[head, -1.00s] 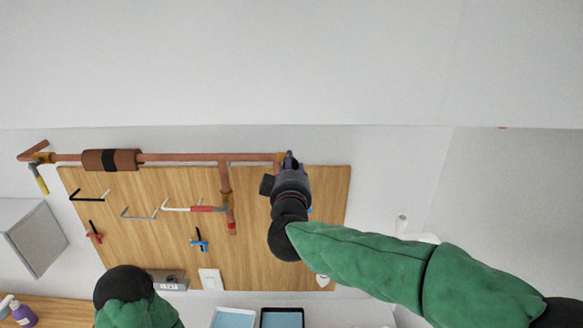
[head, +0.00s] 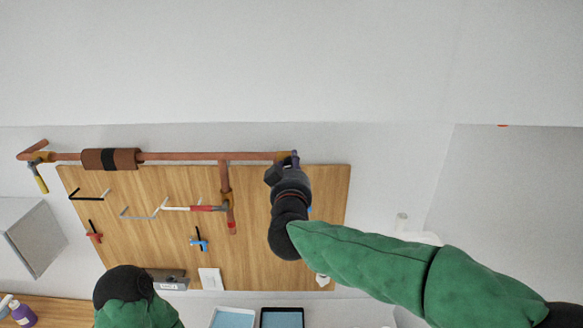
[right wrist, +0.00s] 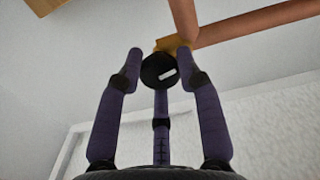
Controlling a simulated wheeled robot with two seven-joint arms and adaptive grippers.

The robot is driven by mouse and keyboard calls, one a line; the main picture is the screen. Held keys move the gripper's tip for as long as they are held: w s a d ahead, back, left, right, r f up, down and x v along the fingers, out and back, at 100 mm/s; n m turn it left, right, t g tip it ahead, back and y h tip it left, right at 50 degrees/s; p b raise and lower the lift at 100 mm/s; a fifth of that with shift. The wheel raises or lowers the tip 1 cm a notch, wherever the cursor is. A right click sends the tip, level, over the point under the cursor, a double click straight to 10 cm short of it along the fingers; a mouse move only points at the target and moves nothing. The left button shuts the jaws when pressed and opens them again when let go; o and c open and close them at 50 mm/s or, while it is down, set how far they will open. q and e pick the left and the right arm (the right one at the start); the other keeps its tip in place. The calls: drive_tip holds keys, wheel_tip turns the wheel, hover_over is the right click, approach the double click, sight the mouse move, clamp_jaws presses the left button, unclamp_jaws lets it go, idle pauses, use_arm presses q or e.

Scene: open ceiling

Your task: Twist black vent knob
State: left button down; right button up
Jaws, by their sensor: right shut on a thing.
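The black vent knob (right wrist: 158,71) is round with a short white mark on its face. In the right wrist view it sits at the end of a brass fitting (right wrist: 172,45) on the copper pipe. My right gripper (right wrist: 160,60) has its dark purple fingers around the knob, one on each side and one below, and is shut on it. In the head view my right gripper (head: 285,164) is at the right end of the copper pipe (head: 200,156); it hides the knob there.
The wooden board (head: 325,220) below the pipe carries several tools, including a blue-handled one (head: 198,243). A brown wrap (head: 110,159) surrounds the pipe's left part. A grey cabinet (head: 35,240) is at the left. The wall above is clear.

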drive_tip(key=m+b, duration=0.3)
drive_tip(key=m, duration=0.3)
drive_tip(key=m+b, duration=0.3)
drive_tip(key=m, duration=0.4)
drive_tip(key=m+b, duration=0.3)
drive_tip(key=m, duration=0.4)
drive_tip(key=shift+d+r, duration=0.25)
drive_tip(key=shift+r, duration=0.05)
drive_tip(key=shift+m, duration=0.4)
drive_tip(key=o, duration=1.1)
drive_tip(key=shift+f, duration=0.1)
drive_tip(key=shift+o, duration=0.2)
drive_tip(key=shift+d+f, duration=0.1)
